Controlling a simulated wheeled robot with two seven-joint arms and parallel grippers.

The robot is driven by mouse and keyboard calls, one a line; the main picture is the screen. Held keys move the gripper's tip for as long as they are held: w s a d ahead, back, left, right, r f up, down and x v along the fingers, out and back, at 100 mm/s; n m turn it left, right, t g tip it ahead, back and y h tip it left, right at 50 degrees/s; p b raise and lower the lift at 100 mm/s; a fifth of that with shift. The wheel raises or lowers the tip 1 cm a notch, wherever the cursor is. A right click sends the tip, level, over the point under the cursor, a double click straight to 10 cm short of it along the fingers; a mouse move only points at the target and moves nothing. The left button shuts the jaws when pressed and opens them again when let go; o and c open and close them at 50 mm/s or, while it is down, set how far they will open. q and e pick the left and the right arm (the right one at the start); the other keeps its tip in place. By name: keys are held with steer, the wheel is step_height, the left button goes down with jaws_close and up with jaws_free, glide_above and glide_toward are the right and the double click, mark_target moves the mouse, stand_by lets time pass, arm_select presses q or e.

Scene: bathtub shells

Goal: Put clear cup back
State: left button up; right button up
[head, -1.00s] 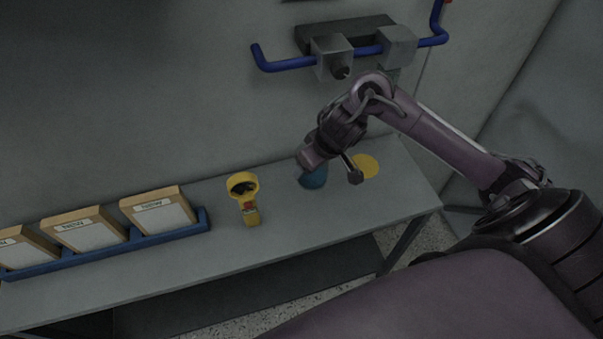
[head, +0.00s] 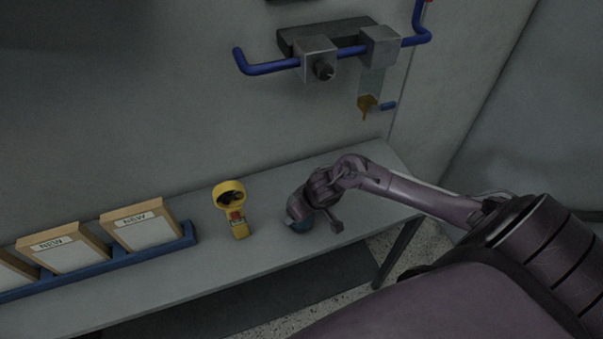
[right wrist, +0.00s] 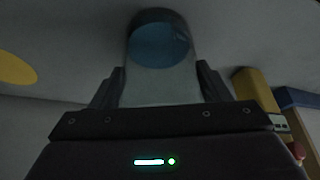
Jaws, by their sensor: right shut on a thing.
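My right gripper (head: 312,222) is low over the grey bench, right of the yellow handheld device. In the right wrist view the gripper (right wrist: 160,92) is shut on the clear cup (right wrist: 160,86), which stands between its two fingers. A round blue area shows in or through the cup's far part; I cannot tell whether it is inside the cup or behind it. In the head view only a bluish part of the cup area shows beneath the gripper; the rest is hidden. I cannot tell whether the cup touches the bench. My left gripper is not in view.
The yellow device (head: 231,208) stands on the bench (head: 262,250). A blue rack (head: 100,262) holds boxes marked NEW at left. A blue pipe (head: 270,68) with grey blocks runs along the wall. A yellow disc (right wrist: 14,70) lies on the surface in the wrist view.

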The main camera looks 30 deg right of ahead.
steer(key=shift+f, duration=0.15)
steer(key=o, duration=1.1)
steer(key=shift+c, duration=0.2)
steer(key=shift+r, duration=0.3)
steer(key=p+v, duration=0.2)
steer(key=v, duration=0.9)
steer(key=shift+s+r, duration=0.25)
steer(key=shift+r, duration=0.05)
